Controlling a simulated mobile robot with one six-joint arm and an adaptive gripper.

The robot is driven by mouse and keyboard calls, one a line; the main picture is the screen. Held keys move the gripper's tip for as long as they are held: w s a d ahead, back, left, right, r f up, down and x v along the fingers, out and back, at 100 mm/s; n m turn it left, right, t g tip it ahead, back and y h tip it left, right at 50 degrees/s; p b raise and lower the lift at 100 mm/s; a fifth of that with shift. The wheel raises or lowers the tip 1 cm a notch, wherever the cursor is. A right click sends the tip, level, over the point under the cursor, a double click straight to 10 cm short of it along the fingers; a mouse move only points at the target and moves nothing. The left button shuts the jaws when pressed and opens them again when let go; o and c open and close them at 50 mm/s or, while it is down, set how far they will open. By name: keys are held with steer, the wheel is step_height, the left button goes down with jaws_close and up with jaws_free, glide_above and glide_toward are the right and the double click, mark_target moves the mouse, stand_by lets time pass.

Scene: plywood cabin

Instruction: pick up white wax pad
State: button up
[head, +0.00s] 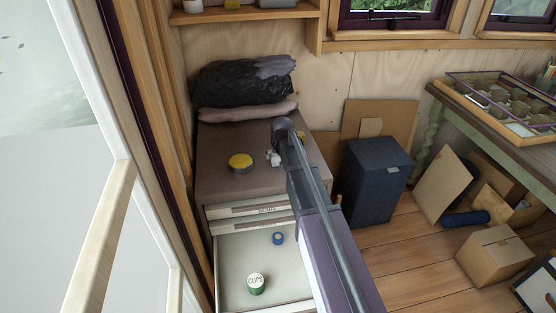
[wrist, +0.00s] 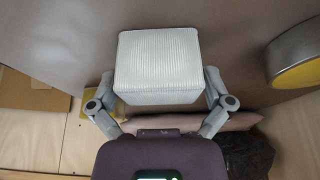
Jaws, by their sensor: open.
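The white wax pad (wrist: 157,62) is a pale, ribbed block in the middle of the wrist view, over the brown cabinet top. My gripper (wrist: 160,84) is open, with one grey finger at each side of the pad. Whether the fingers touch it is hard to tell. In the head view, my gripper (head: 274,157) is over the cabinet top (head: 215,181), right of a round yellow-topped tin (head: 240,162). There my arm hides most of this spot, and I cannot make out the pad from the finger. The tin also shows at the right of the wrist view (wrist: 299,68).
A pinkish roll (head: 248,110) and a dark bundle (head: 240,82) lie at the back. A dark blue box (head: 374,182) stands right of the cabinet.

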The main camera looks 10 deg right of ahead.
steer(key=c, duration=0.8)
steer(key=shift+r, duration=0.15)
step_height(320, 180, up, 3)
steer(key=p, duration=0.3)
steer(key=s+d, duration=0.1)
steer(key=s, duration=0.4)
steer(key=s+d+r+p, duration=0.1)
steer(key=s, duration=0.4)
steer(key=s+d+p, duration=0.1)
steer(key=s, duration=0.4)
steer(key=shift+s+d+r, duration=0.1)
steer(key=shift+s+r, duration=0.25)
steer(key=shift+s, duration=0.05)
